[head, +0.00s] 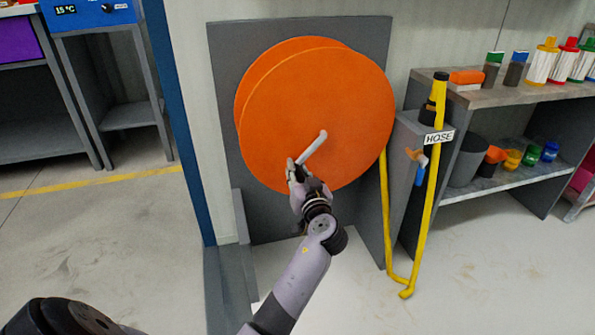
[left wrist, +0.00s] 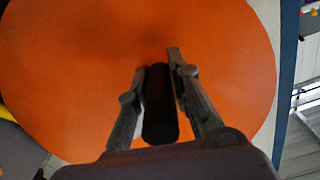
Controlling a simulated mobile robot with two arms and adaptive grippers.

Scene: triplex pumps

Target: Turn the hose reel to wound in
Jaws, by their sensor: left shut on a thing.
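The orange hose reel (head: 340,100) is a large double disc on a grey wall panel. A light grey crank (head: 313,147) stands out from its face, slanting from the reel's middle down to the left. My left gripper (head: 295,170) is at the crank's lower end, shut on the dark crank handle. In the left wrist view the dark handle (left wrist: 160,105) lies between the two fingers, with the orange reel (left wrist: 75,70) filling the background. A yellow hose (head: 384,215) hangs from the reel's right side. My right gripper is not in view.
The yellow hose loops near the floor and rises to a grey box with a HOSE label (head: 439,137). A shelf (head: 535,95) with bottles stands at right. A blue post (head: 178,120) stands left of the reel. The floor at left is clear.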

